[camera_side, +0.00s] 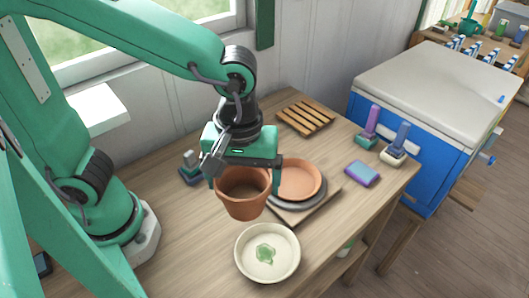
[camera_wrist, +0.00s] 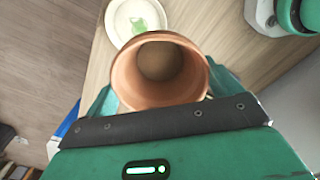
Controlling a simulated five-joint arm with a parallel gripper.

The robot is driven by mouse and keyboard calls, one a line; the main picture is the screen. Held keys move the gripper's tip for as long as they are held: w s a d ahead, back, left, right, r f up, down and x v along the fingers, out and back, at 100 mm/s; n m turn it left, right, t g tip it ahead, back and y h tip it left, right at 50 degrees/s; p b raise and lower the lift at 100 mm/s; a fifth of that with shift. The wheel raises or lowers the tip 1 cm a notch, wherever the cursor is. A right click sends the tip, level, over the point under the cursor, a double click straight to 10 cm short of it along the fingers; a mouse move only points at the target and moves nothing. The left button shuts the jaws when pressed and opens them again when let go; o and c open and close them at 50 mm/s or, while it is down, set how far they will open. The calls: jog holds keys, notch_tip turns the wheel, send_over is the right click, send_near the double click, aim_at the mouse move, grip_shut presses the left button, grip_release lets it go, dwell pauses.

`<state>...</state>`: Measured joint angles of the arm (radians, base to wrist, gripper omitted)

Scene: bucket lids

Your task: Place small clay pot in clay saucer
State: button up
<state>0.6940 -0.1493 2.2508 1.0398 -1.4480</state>
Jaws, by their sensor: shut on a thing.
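The small clay pot (camera_side: 244,198) is upright and empty, held between the fingers of my gripper (camera_side: 243,180), which is shut on it. In the wrist view I look into the open pot (camera_wrist: 160,72) between my gripper's green fingers (camera_wrist: 162,88). The clay saucer (camera_side: 300,180) lies just right of the pot in the side view, on a grey round plate on a wooden board. The pot appears beside the saucer, not in it. How high the pot is above the table is hard to tell. The saucer is not visible in the wrist view.
A cream bowl (camera_side: 267,262) with a green piece in it stands in front of the pot. A slatted wooden trivet (camera_side: 306,117) lies behind the saucer. A purple-teal sponge (camera_side: 362,173) and two upright-handled brushes (camera_side: 368,130) are at right. A blue cooler (camera_side: 415,130) stands beyond the table.

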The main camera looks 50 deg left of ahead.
jog(key=w+d, duration=0.3)
jog(key=w, duration=0.6)
jog(key=shift+r, duration=0.3)
jog(key=shift+d, duration=0.1)
jog(key=w+a+f, duration=0.7)
jog(key=w, duration=0.2)
jog(key=shift+a, duration=0.25)
jog(key=shift+f, duration=2)
jog(key=shift+f, duration=0.2)
jog(key=o, duration=1)
jog(key=shift+r, duration=0.1)
